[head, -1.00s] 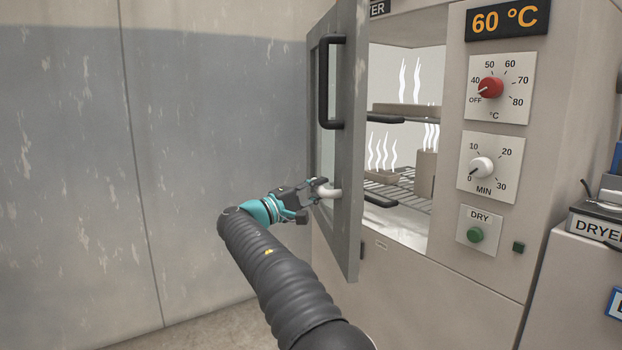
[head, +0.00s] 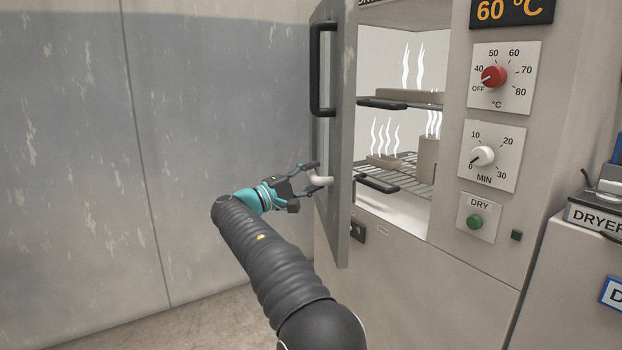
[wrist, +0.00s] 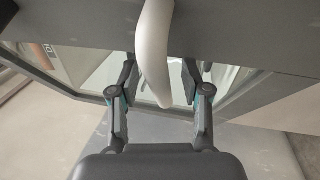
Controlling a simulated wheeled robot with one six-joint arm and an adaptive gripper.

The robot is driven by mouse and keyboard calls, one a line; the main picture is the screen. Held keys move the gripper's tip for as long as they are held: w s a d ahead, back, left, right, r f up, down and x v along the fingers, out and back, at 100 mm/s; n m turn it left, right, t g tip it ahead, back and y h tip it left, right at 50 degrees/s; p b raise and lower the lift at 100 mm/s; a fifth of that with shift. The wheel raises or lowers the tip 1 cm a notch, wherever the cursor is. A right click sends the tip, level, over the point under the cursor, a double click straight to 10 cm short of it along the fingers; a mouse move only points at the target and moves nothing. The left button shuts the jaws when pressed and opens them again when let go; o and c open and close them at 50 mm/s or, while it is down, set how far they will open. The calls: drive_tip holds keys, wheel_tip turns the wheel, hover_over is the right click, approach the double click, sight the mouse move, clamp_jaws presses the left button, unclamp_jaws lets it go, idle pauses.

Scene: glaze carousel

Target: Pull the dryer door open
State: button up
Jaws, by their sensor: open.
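The dryer door (head: 337,150) is a grey panel with a window, standing well open and swung out to the left of the lit chamber. A white curved lever (head: 322,181) sticks out low on the door. My gripper (head: 314,178) is at this lever with its fingers spread. In the wrist view the lever (wrist: 154,55) hangs between the two open fingers (wrist: 160,90), with gaps on both sides. A black bar handle (head: 316,70) is higher up on the door.
Inside the dryer, racks (head: 408,172) carry steaming pieces. The control panel with a red dial (head: 494,76), a white dial (head: 483,156) and a green button (head: 475,222) is to the right. Bare wall (head: 220,120) and open floor (head: 215,325) lie left of the door.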

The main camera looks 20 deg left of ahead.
drive_tip(key=v, duration=1.2)
